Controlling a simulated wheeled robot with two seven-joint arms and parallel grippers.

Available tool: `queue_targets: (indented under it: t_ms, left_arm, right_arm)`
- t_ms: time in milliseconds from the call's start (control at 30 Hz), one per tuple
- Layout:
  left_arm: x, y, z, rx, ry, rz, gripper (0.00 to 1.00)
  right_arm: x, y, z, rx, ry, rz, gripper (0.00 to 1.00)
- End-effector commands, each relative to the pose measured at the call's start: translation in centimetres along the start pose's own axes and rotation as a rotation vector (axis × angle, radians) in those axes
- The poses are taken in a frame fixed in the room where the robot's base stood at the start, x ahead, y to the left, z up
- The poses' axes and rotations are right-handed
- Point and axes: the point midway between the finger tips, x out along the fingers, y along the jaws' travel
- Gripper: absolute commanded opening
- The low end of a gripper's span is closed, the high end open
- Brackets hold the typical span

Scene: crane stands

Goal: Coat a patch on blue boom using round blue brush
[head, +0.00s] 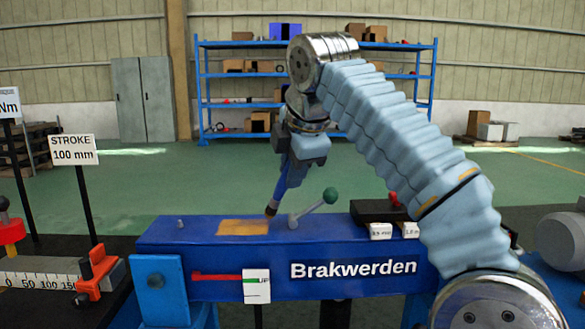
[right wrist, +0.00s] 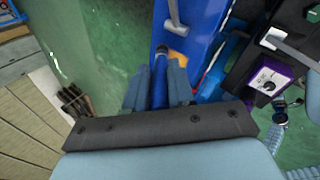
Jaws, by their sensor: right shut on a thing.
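The blue boom (head: 185,235) lies across the front of the head view, marked "Brakwerden". A tan-orange patch (head: 243,228) shows on its top face. My right gripper (head: 288,165) hangs above the boom and is shut on the round blue brush (head: 279,190). The brush is tilted, its dark tip (head: 271,209) down at the patch's right edge; I cannot tell whether it touches. In the right wrist view the brush (right wrist: 161,90) sits between the fingers, and the boom (right wrist: 190,22) is beyond it. My left gripper is not in view.
A green-knobbed lever (head: 316,205) stands on the boom just right of the brush. A black block with small labels (head: 372,212) is further right. A "STROKE 100 mm" sign (head: 74,150) and a red clamp on a scale (head: 97,273) are at left.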

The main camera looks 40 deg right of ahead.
Motion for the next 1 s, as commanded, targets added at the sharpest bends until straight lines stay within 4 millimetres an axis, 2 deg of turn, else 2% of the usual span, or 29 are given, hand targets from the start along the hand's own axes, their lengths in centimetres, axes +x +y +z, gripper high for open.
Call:
queue_targets:
  t_ms: [867, 1000]
  left_arm:
    - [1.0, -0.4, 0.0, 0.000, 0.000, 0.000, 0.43]
    - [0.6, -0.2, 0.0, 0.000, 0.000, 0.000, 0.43]
  right_arm:
    - [1.1, -0.8, -0.1, 0.000, 0.000, 0.000, 0.00]
    - [1.0, -0.5, -0.4, -0.002, 0.000, -0.001, 0.00]
